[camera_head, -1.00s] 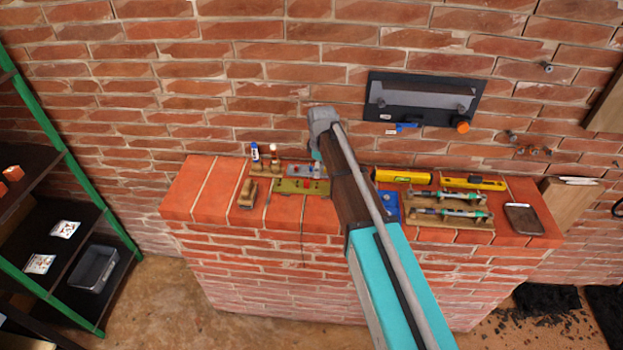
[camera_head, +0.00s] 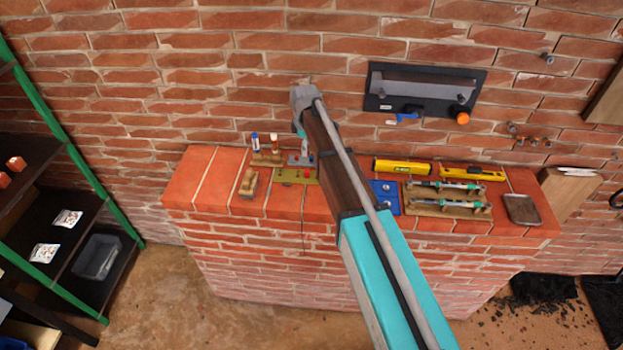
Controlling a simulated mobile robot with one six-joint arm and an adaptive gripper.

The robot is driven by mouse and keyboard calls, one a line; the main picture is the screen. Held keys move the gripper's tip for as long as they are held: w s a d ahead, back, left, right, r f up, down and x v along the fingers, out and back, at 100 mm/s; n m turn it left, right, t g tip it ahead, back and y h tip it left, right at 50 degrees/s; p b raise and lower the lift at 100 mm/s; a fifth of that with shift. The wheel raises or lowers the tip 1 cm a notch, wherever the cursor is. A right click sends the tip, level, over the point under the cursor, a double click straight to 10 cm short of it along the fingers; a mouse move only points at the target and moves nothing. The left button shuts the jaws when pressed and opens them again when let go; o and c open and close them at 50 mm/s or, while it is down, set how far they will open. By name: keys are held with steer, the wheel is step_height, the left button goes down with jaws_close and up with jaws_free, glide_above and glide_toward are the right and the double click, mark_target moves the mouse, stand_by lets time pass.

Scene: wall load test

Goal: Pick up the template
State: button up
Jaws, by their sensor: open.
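Two flat plates on the brick ledge could be the template, and I cannot tell for sure which one is. An olive-green plate (camera_head: 291,176) with a red knob lies left of my arm. A blue plate (camera_head: 386,203) with holes lies just right of my arm and is partly covered by it. My gripper (camera_head: 304,157) points down from the arm's far end, small and partly hidden, above the back edge of the olive plate. It is open, and I see nothing held in it.
Wooden block (camera_head: 249,183), marker stand (camera_head: 266,159), yellow level (camera_head: 402,166), tool rack (camera_head: 445,209) and dark tray (camera_head: 522,210) share the brick ledge (camera_head: 195,180). A black wall panel (camera_head: 378,103) hangs behind. A green-framed shelf (camera_head: 75,155) stands left. The ledge's left end is bare.

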mark_target(307, 171)
steer(key=shift+f+b, duration=3.6)
steer(key=shift+f, duration=0.3)
steer(key=shift+w+d+f+b, duration=0.1)
steer(key=shift+f+b, duration=1.2)
steer(key=shift+w+d+f+b, duration=0.1)
steer(key=shift+f+b, duration=1.2)
jaws_close()
